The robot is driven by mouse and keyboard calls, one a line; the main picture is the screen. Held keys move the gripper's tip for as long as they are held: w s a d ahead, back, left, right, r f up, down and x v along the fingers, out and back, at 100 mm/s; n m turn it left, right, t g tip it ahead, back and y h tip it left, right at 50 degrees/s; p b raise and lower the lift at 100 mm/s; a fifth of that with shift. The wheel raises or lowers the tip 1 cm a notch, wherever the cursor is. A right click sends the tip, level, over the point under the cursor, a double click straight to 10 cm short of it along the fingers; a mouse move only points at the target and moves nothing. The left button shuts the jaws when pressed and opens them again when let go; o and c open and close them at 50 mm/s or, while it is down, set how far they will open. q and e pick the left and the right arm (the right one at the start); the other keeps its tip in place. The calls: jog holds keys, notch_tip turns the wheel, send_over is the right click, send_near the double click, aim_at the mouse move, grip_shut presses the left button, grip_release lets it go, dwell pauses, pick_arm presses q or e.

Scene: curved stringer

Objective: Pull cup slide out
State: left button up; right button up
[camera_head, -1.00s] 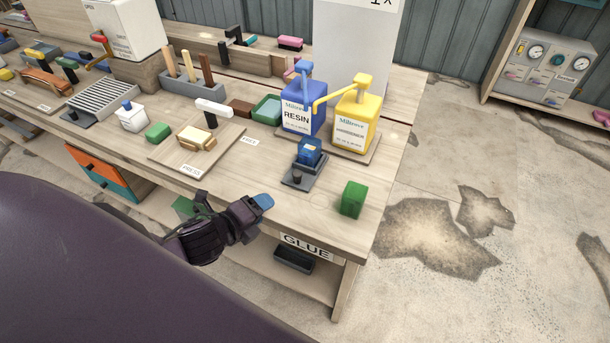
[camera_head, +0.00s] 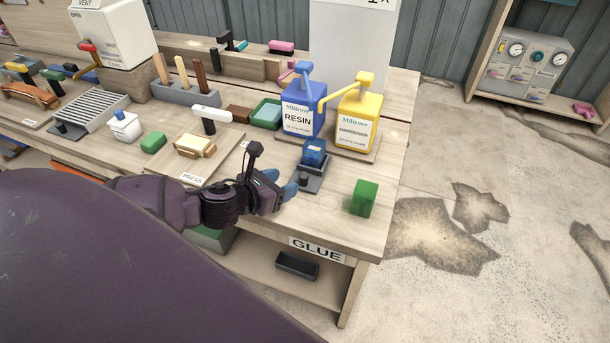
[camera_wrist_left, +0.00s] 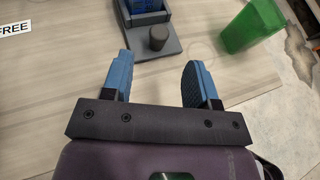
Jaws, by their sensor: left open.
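The cup slide is a dark grey tray with a round dark knob (camera_head: 303,179) at its near end and a blue cup (camera_head: 314,151) on it. It sits on the bench in front of the resin and hardener pumps. In the left wrist view, the knob (camera_wrist_left: 157,38) stands ahead of the fingers, near the top centre. My left gripper (camera_head: 296,183) has blue fingers and is just left of the knob in the head view. In the wrist view its fingers (camera_wrist_left: 158,78) are apart with nothing between them. My right gripper is in neither view.
The wooden press (camera_head: 195,147) is to the left. The GLUE label (camera_head: 316,249) marks the bench's front edge.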

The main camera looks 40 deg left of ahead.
aim_at(302, 177)
pick_arm(q)
jog(key=x, duration=0.6)
jog(key=shift+w+f+b, duration=0.2)
jog(key=shift+w+b, duration=0.15)
jog(key=shift+x, duration=0.75)
